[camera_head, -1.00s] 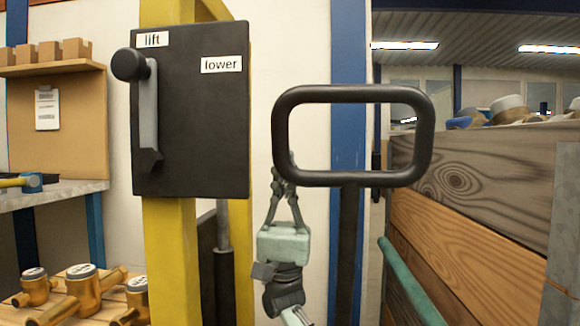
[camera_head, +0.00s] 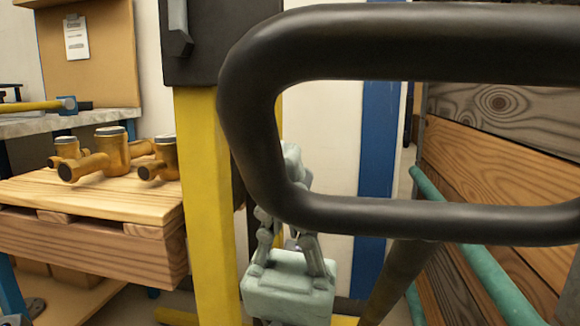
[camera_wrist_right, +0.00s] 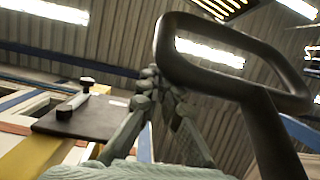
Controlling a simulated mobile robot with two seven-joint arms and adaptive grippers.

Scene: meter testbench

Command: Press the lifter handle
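The lift/lower panel (camera_head: 215,50) is black and cut off by the top edge of the head view. Only the lower end of its grey lever (camera_head: 178,35) shows there. In the right wrist view the whole panel (camera_wrist_right: 85,117) and the lever with its black knob (camera_wrist_right: 87,84) show at the left. A black loop handle (camera_head: 400,215) stands large and close in the head view. My right gripper (camera_head: 292,163) points up beyond its lower left corner, partly hidden by the bar. Its fingertips (camera_wrist_right: 160,88) come together with nothing seen between them, apart from the lever. My left gripper is out of view.
A yellow post (camera_head: 208,200) carries the panel. Brass meters (camera_head: 112,150) sit on a wooden pallet (camera_head: 90,240) at the left. Wooden boards (camera_head: 490,135) and a green rail (camera_head: 470,250) are at the right. The loop handle bars the near side of my right gripper.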

